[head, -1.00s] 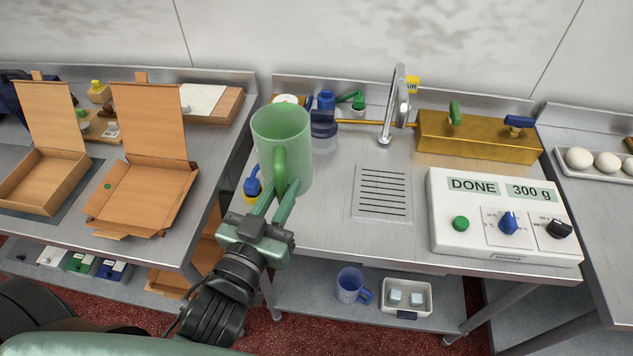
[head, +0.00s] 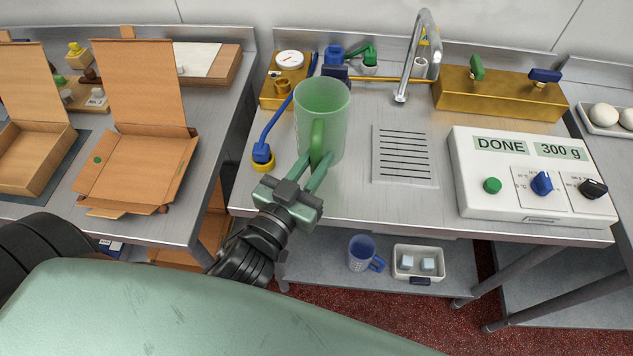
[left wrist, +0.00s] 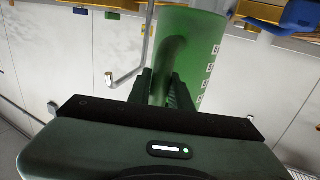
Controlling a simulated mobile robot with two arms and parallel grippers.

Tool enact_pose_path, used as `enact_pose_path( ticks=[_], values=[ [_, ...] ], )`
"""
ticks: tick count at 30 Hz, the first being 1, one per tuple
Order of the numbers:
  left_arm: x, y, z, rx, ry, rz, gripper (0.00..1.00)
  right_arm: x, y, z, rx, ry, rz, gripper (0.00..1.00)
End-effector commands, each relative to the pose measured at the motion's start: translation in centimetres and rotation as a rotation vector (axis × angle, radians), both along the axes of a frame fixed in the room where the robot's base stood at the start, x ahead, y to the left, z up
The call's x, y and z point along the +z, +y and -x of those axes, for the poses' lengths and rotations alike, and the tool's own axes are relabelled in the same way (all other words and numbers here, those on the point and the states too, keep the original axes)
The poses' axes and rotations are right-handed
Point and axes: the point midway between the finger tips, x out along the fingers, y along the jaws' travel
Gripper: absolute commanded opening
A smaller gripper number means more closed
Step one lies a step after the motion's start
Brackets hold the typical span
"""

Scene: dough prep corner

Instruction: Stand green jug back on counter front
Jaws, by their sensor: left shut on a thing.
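The green jug (head: 334,103) is upright in the head view, over the front left part of the steel counter (head: 375,205). My left gripper (head: 318,170) is shut on its handle from the front. I cannot tell whether the jug's base touches the counter. In the left wrist view the jug (left wrist: 203,50) fills the upper middle, with pale markings down its side, and the fingers (left wrist: 165,90) close around the handle. The jug hides part of the counter behind it. My right gripper is not in view.
A slotted drain plate (head: 403,155) lies right of the jug, with a white control box (head: 520,203) beyond. A blue hose end (head: 262,152) is close on the left. The tap (head: 408,60) stands behind. A blue mug (head: 361,251) sits on the lower shelf.

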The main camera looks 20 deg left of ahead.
Motion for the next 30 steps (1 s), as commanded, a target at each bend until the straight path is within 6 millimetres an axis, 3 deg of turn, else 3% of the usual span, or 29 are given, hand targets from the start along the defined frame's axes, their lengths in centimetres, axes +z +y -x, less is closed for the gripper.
enact_pose_path(
  ticks=[3, 7, 15, 27, 28, 30],
  values=[
    [-1.6, 0.0, 0.0, 0.0, -0.002, 0.002, 0.0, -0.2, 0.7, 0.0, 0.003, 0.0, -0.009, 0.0],
    [-2.5, 0.0, 0.0, 0.0, -0.003, 0.001, 0.0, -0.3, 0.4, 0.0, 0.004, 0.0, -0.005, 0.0],
    [-6.1, 0.0, 0.0, 0.0, -0.002, 0.002, 0.0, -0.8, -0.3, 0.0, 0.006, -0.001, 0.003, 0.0],
    [-6.7, 0.0, 0.0, -0.002, -0.003, 0.001, 0.0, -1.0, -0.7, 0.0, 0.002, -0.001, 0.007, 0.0],
    [-6.7, 0.0, 0.0, -0.001, -0.001, 0.001, 0.23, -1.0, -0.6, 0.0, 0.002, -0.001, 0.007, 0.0],
    [-6.6, 0.0, 0.0, -0.001, -0.001, 0.001, 0.42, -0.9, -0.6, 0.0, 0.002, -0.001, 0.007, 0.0]
  ],
)
